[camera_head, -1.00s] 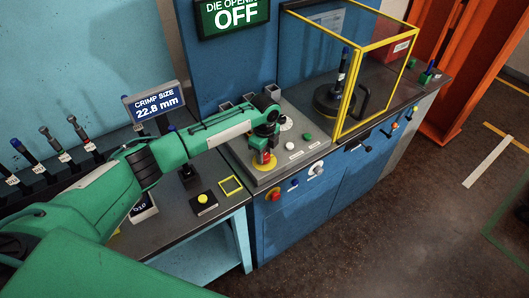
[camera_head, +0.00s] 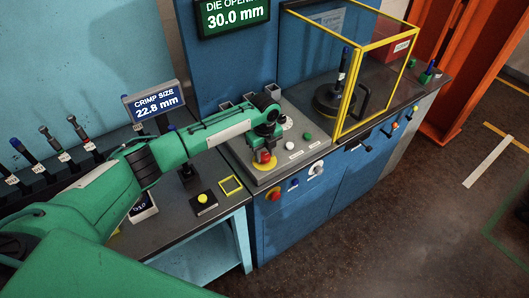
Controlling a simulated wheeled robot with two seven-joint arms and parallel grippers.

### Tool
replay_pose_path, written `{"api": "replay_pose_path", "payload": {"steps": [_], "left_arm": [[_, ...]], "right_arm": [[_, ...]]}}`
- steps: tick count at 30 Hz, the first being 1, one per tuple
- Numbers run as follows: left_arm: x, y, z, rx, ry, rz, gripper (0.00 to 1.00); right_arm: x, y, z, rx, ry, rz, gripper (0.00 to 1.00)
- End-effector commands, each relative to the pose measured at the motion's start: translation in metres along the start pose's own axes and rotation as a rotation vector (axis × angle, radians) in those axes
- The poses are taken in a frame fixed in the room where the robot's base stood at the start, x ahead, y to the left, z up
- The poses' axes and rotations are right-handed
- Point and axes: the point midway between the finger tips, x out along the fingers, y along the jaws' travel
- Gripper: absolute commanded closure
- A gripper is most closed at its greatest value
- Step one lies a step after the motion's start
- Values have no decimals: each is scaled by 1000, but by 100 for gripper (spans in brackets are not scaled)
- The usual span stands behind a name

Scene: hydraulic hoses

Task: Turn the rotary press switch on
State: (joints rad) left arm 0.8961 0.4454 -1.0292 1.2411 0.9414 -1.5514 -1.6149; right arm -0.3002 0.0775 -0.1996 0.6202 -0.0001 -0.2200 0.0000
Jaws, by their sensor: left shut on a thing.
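The rotary press switch (camera_head: 264,157), with a red handle, sits on the sloped grey control panel of the blue press cabinet. My left gripper (camera_head: 264,149) points down over it and is shut on its red handle. The gripper hides much of the switch, so the handle's exact angle is hard to tell. The display (camera_head: 233,14) above reads a die opening of 30.0 mm. My right gripper is not in view.
A white dial and a green button (camera_head: 307,136) lie beside the gripper on the panel. A red knob (camera_head: 273,194) and a white knob (camera_head: 316,168) stick out from the cabinet front. A yellow-framed guard (camera_head: 346,93) stands to the right. A crimp size display (camera_head: 153,101) stands left.

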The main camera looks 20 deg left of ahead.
Motion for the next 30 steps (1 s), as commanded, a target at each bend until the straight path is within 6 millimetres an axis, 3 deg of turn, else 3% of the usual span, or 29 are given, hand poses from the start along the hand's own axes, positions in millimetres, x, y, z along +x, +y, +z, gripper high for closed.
{"api": "replay_pose_path", "payload": {"steps": [5, 6, 9, 20, 23, 30], "left_arm": [[-2, -1, 1, 1, -2, -3, 86], [-2, -1, 1, 1, -2, -3, 57], [-1, -1, 0, 1, -1, -2, 41], [-5, -1, 0, 0, -1, -2, 41], [-18, -1, 1, 0, -2, -4, 41], [-70, -1, 1, 0, -3, -6, 41]], "right_arm": [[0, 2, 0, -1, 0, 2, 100], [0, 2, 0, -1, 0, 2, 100], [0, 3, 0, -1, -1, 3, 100], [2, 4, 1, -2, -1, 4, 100], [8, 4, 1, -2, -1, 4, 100], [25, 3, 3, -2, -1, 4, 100]]}}
